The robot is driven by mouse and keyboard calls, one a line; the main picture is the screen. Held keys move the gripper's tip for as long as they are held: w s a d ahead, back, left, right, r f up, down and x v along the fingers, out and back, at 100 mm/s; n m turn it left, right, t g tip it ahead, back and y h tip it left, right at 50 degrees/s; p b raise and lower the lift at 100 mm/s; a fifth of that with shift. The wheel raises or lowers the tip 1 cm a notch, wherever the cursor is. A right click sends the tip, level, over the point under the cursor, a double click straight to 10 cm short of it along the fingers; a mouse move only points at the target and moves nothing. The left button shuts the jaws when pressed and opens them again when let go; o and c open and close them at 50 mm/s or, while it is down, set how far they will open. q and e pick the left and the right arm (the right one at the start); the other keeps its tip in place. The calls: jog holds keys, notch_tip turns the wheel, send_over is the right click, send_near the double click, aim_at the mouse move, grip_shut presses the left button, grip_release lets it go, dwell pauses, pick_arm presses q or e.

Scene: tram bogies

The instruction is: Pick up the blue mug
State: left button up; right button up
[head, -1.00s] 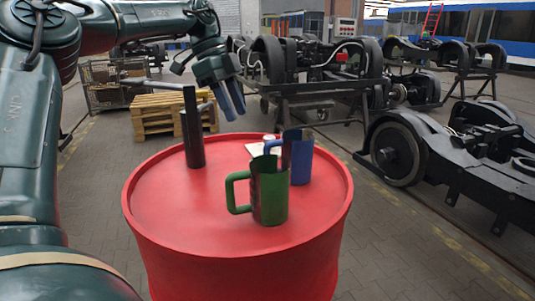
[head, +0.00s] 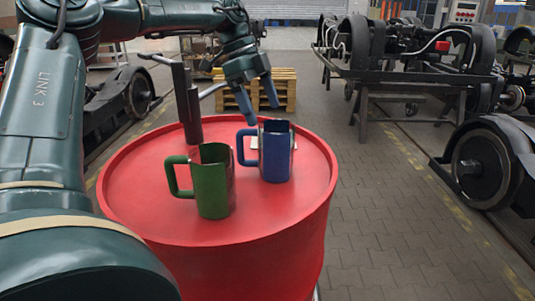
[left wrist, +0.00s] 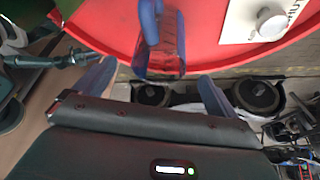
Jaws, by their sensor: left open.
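The blue mug (head: 277,155) stands upright on the red drum (head: 250,228), its handle to the left in the head view. My left gripper (head: 262,108) is open and empty, above and behind the mug with its fingers pointing down. In the left wrist view, the blue mug (left wrist: 163,48) shows beyond and between the spread fingers, apart from them. My right gripper is in no view.
A green mug (head: 213,185) stands left of the blue one. A dark lever tool (head: 193,115) stands behind it. A white card with a round knob (left wrist: 270,22) lies near the blue mug. A wooden pallet (head: 283,91) and bogies (head: 410,50) stand beyond.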

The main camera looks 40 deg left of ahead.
aim_at(277, 137)
pick_arm(q)
jog(key=shift+p+x, duration=0.6)
jog(key=shift+x, duration=3.55)
jog(key=shift+w+d+r, duration=0.1)
jog(key=shift+w+d, duration=0.05)
jog(key=shift+d, duration=0.05)
jog(key=c, duration=1.1)
